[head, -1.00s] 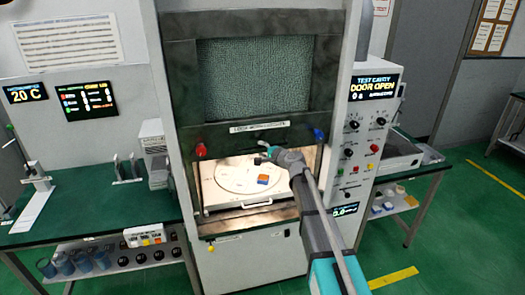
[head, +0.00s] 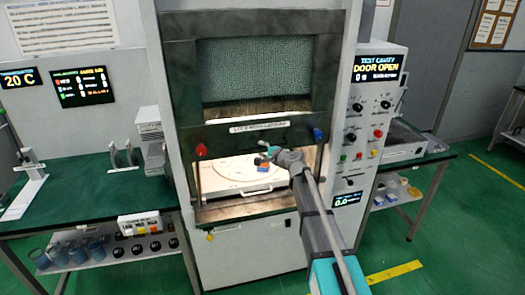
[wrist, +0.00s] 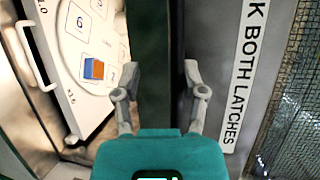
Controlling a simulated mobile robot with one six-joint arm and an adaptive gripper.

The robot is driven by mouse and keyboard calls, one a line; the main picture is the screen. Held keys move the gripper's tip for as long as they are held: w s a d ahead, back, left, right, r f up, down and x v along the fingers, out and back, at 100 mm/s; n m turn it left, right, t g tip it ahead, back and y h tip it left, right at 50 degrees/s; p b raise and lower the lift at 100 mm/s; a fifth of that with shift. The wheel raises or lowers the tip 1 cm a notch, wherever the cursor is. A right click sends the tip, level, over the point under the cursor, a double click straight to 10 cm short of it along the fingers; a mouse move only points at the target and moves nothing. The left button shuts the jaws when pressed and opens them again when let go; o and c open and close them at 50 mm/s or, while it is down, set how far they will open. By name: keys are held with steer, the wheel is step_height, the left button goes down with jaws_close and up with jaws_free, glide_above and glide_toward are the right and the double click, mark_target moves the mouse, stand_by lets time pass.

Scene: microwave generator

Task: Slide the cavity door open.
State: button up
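The cavity door (head: 184,80) is a dark frame with a mesh window (head: 256,72). It stands raised, with an open gap under its lower bar (head: 225,135). A red latch (head: 200,149) and a blue latch (head: 319,134) sit at the bar's ends. My gripper (head: 268,152) is at the bar's lower edge, right of centre. In the wrist view its fingers (wrist: 158,78) are apart, one each side of a dark strip (wrist: 155,45) of the door; contact cannot be told. The display (head: 377,67) reads DOOR OPEN.
Inside the lit cavity is a white tray (head: 222,205) with a round numbered plate (head: 235,170). An orange and blue block (wrist: 94,69) lies on it. A green bench (head: 90,205) flanks the left; the control panel (head: 370,120) stands close on the right.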

steer(key=shift+f+b, duration=5.1)
steer(key=shift+f, duration=0.35)
steer(key=p+v, duration=0.2)
steer(key=v, duration=1.1)
steer(key=shift+s+d+p, duration=0.25)
steer(key=shift+p, duration=0.05)
steer(key=shift+r, duration=0.1)
steer(key=s+d+f+n+g+h, duration=0.35)
steer(key=s+f+n+g, duration=0.4)
steer(key=s+f, duration=0.4)
steer(key=s+d+f+n+g+h, duration=0.1)
steer(key=s+d+g+h, duration=0.1)
steer(key=s+d, duration=0.3)
steer(key=s+d+f+n+g+h, duration=0.2)
steer(key=s+d+h, duration=0.3)
steer(key=s, duration=0.5)
steer(key=shift+f, duration=0.2)
steer(key=shift+w+g, duration=0.1)
steer(key=shift+g, duration=0.15)
